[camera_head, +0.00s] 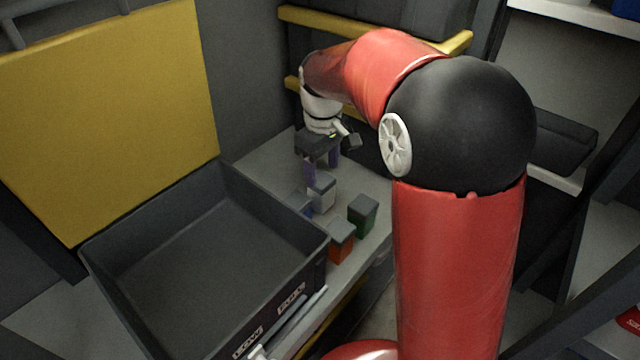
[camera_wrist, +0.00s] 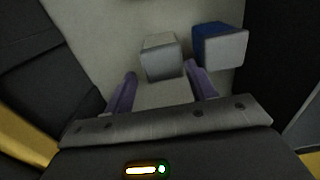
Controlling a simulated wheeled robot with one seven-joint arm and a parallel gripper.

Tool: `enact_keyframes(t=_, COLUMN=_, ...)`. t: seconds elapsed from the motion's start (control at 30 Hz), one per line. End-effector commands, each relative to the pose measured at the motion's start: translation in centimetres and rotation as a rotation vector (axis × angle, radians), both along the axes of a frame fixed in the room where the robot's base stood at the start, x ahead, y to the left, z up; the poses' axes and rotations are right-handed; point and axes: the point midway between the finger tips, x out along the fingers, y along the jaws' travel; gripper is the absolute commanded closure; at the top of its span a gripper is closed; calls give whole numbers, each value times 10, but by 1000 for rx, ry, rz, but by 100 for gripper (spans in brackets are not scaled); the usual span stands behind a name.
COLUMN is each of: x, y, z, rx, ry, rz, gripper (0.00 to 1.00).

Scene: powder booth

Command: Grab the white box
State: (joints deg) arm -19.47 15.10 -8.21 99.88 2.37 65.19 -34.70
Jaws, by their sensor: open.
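The white box (camera_head: 321,192) stands on the grey work surface, with a grey top, in the head view. It also shows in the wrist view (camera_wrist: 161,58), beyond the fingertips and roughly between their lines. My gripper (camera_head: 322,167) is open and empty, with two purple fingers pointing down, just behind and above the white box in the head view. In the wrist view the open gripper (camera_wrist: 158,70) has a finger on each side of the picture's middle. The right fingertip looks close to the gap between the white box and the blue box; I cannot tell if it touches.
A blue box (camera_wrist: 219,46) stands close to the right of the white box in the wrist view. In the head view an orange box (camera_head: 341,241) and a green box (camera_head: 362,214) stand nearer. A large, empty black crate (camera_head: 99,270) stands to the left.

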Motion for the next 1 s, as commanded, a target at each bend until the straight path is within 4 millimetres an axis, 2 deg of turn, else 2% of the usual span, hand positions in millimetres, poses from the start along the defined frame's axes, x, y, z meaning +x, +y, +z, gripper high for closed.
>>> enact_keyframes(t=0.27, x=-1, y=1, z=-32, rx=-1, ry=4, rz=2, gripper=44)
enact_keyframes(t=0.5, x=-3, y=2, z=-67, rx=-1, ry=3, rz=0, gripper=44)
enact_keyframes(t=0.63, x=-3, y=2, z=-75, rx=0, ry=0, rz=0, gripper=44)
enact_keyframes(t=0.83, x=-3, y=2, z=-76, rx=0, ry=0, rz=0, gripper=44)
enact_keyframes(t=0.87, x=-3, y=2, z=-76, rx=0, ry=0, rz=0, gripper=45)
enact_keyframes(t=1.0, x=-3, y=2, z=-75, rx=0, ry=0, rz=0, gripper=63)
